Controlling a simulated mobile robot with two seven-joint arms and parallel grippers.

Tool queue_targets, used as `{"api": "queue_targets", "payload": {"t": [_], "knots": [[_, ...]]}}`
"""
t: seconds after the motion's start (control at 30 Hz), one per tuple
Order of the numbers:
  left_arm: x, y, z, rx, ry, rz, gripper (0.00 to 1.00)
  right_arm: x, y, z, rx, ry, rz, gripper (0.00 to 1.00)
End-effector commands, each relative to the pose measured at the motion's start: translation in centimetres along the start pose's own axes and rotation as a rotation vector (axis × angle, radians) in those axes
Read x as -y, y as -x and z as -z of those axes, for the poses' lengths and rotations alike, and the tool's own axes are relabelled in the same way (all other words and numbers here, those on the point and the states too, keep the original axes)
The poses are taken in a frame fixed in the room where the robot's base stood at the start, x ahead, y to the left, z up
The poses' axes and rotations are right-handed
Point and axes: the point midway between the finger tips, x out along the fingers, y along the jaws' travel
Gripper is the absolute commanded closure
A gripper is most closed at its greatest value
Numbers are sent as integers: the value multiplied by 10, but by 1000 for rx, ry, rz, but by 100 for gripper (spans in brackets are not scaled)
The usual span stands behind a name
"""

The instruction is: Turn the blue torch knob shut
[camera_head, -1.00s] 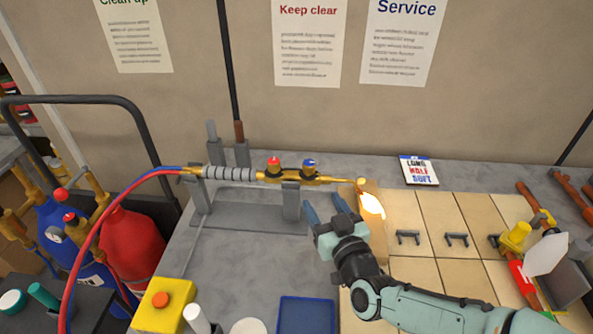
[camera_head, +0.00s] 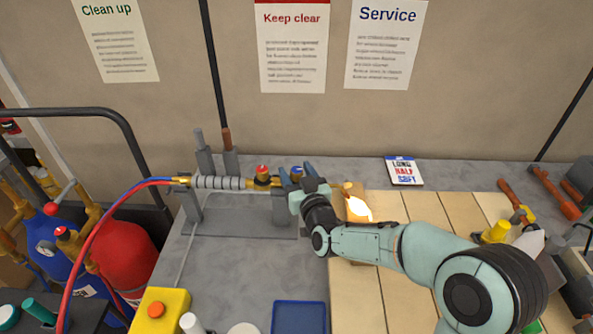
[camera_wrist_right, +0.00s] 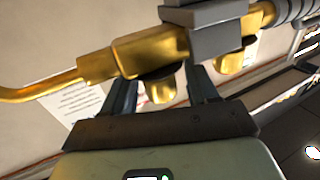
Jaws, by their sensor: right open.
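The brass torch (camera_head: 205,183) rests on a grey stand, with a flame (camera_head: 358,208) at its right end. Its red knob (camera_head: 262,170) is in plain view. The blue knob (camera_head: 296,171) is mostly hidden behind my right gripper (camera_head: 295,176), which is open around or just in front of it. In the right wrist view the torch body (camera_wrist_right: 150,50) crosses the top, and the open fingers (camera_wrist_right: 163,92) reach up below it with a brass knob stem (camera_wrist_right: 162,92) between them. I cannot tell whether they touch it. My left gripper is not in view.
Red and blue gas cylinders (camera_head: 122,252) stand on a cart at the left. A yellow box with an orange button (camera_head: 160,306) and a blue tray (camera_head: 300,316) lie at the front. A small card (camera_head: 404,171) lies behind the firebrick tiles (camera_head: 427,212).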

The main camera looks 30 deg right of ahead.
Motion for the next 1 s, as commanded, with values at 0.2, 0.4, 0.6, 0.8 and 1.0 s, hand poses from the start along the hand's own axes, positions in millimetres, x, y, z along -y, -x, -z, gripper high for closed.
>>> {"api": "queue_targets", "payload": {"t": [0.2, 0.4, 0.6, 0.8, 1.0], "knots": [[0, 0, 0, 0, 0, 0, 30, 0, -2, -1, 1, 0, 0, 42], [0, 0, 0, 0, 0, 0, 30, 0, -1, 0, 0, 0, 0, 84], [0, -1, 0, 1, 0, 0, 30, 0, -1, 0, -2, 0, -7, 93], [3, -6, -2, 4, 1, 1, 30, 1, -2, 1, -9, -2, -81, 93], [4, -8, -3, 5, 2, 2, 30, 0, -1, 0, -3, 0, -133, 93]]}}
